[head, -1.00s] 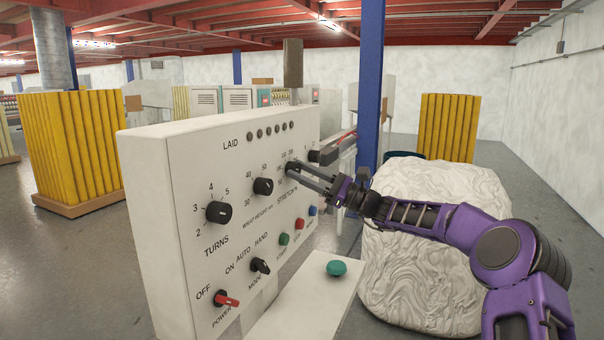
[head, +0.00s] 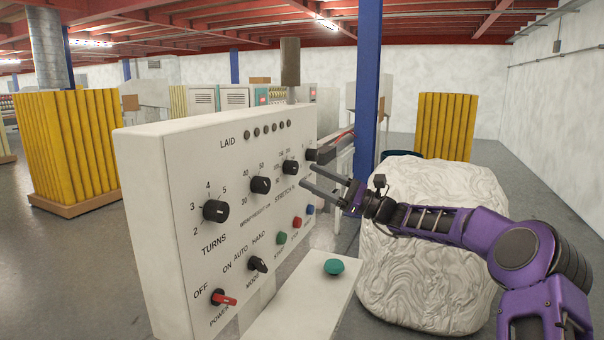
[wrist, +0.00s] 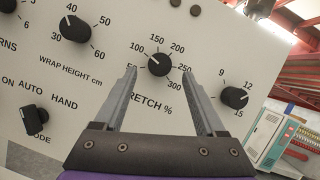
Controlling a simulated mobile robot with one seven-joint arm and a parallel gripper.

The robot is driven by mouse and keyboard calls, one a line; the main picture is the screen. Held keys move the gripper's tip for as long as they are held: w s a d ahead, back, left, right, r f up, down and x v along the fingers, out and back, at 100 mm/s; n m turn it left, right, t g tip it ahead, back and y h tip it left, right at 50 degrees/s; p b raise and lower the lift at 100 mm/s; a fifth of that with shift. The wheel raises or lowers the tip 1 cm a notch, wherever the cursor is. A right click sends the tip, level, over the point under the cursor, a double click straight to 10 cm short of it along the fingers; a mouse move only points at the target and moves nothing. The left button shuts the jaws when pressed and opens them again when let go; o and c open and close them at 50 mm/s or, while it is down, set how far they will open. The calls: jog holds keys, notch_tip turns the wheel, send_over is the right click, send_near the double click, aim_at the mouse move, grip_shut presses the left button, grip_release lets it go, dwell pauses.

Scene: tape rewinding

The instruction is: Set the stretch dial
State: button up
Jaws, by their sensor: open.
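The stretch dial (head: 290,168) is a small black knob on the white control panel (head: 150,200), with a printed scale around it. In the wrist view the stretch dial (wrist: 159,65) lies just beyond and between the fingertips, with numbers 100 to 300 around it.
Other knobs sit close by: the wrap height knob (wrist: 75,28) to the left and another knob (wrist: 234,97) to the right. Below are coloured push buttons (head: 297,223) and a ledge with a green button (head: 334,267). A wrapped bale (head: 420,280) stands under my arm.

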jog(key=v, duration=1.3)
